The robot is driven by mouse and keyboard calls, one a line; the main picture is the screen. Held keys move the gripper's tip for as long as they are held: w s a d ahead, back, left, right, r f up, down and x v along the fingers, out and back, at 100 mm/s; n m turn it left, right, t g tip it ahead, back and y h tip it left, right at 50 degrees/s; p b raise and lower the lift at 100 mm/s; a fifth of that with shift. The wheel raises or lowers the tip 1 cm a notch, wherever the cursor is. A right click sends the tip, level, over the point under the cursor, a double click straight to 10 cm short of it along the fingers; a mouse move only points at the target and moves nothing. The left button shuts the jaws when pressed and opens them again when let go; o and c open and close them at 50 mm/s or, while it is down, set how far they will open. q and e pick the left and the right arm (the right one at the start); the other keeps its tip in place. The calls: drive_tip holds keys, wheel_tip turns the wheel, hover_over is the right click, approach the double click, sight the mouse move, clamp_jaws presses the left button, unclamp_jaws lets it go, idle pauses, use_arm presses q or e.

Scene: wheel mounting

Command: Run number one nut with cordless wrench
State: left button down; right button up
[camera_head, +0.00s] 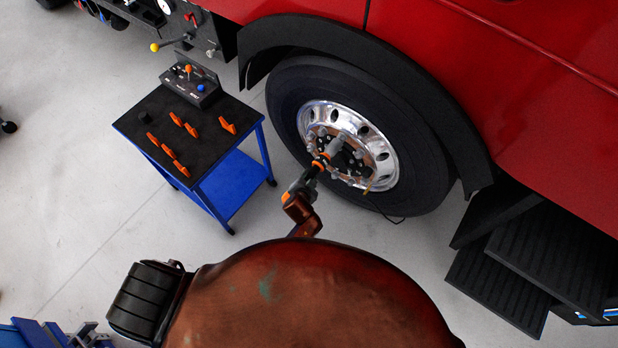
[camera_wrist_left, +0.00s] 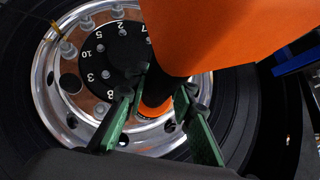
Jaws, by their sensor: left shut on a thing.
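The truck wheel (camera_head: 283,93) has a black tyre and a shiny rim with grey nuts around a black numbered hub disc; the disc also shows in the left wrist view (camera_wrist_left: 118,48). The cordless wrench (camera_head: 319,163), dark with orange parts, reaches toward the rim's left side. My left gripper (camera_head: 302,185) is at it. In the left wrist view the green fingers (camera_wrist_left: 165,95) are shut around the wrench's dark part, and its orange body (camera_wrist_left: 225,35) covers the upper right. The number one nut and the wrench tip's contact are hidden. My right gripper is out of view.
A blue cart (camera_head: 232,182) with a black top stands left of the wheel. It holds several orange pieces (camera_head: 182,168) and a control box (camera_head: 190,85). Black steps (camera_head: 545,245) and the fender (camera_head: 455,130) flank the wheel.

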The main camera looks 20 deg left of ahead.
sight(314, 172)
use_arm(q)
drive_tip(key=shift+w+d+r+b, duration=0.1)
drive_tip(key=shift+w+d+b, duration=0.15)
drive_tip(key=shift+w, duration=0.55)
drive_tip(key=shift+w+d+r+b, duration=0.1)
drive_tip(key=shift+w+d, duration=0.25)
drive_tip(key=shift+w, duration=0.45)
drive_tip(key=c, duration=2.3)
unclamp_jaws()
drive_tip(key=c, duration=0.4)
clamp_jaws()
